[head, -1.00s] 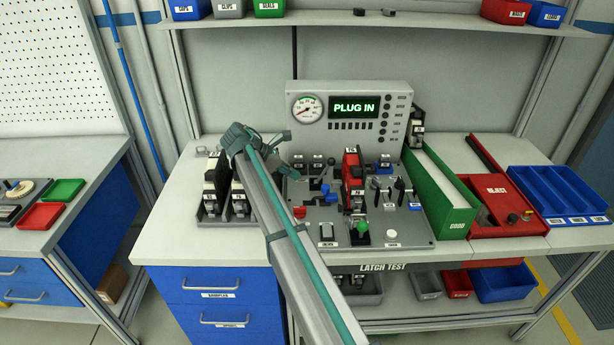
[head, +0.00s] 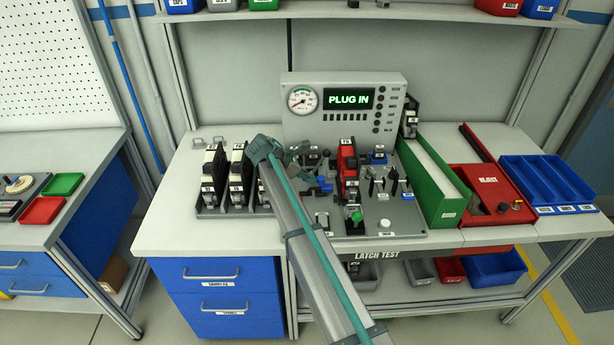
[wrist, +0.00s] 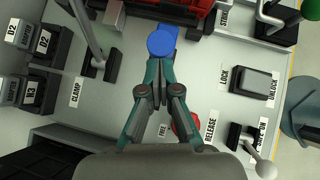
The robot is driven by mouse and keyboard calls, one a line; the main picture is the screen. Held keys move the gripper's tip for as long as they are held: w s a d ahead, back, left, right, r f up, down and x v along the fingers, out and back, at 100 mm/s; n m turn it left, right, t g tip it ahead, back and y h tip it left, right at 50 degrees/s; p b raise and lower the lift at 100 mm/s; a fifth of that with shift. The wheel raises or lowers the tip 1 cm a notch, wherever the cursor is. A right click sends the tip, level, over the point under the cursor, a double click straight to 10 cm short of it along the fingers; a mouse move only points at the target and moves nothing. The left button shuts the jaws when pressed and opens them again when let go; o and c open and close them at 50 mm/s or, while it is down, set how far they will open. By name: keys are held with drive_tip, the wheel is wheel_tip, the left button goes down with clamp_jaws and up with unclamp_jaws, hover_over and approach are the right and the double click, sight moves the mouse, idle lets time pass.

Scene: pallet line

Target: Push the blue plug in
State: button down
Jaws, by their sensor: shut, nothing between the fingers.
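The blue plug (wrist: 162,42) has a round end and a blue body, and points into the red device (wrist: 185,12) at the top of the wrist view. In the head view, the blue plug (head: 325,185) is left of the upright red device (head: 348,175) on the grey test panel. My gripper (wrist: 160,68) is shut and empty. Its fingertips are just short of the plug's round end in the wrist view; I cannot tell whether they touch. In the head view my arm hides part of the panel's left side.
The display (head: 349,99) reads "PLUG IN". A clamp lever (wrist: 95,55), a red button (wrist: 183,124), a lock switch (wrist: 254,82) and a white-knobbed lever (wrist: 265,168) surround the gripper. Black sample units (head: 236,180) stand left; a green bin (head: 430,180) stands right.

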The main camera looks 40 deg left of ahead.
sight(323, 179)
drive_tip(key=shift+w+d, duration=1.05)
drive_tip(key=shift+d, duration=0.2)
drive_tip(key=shift+r+p, duration=0.45)
drive_tip(key=shift+p, duration=0.1)
drive_tip(key=p+v, duration=0.4)
drive_tip(key=v, duration=0.5)
drive_tip(key=shift+s+a, duration=0.35)
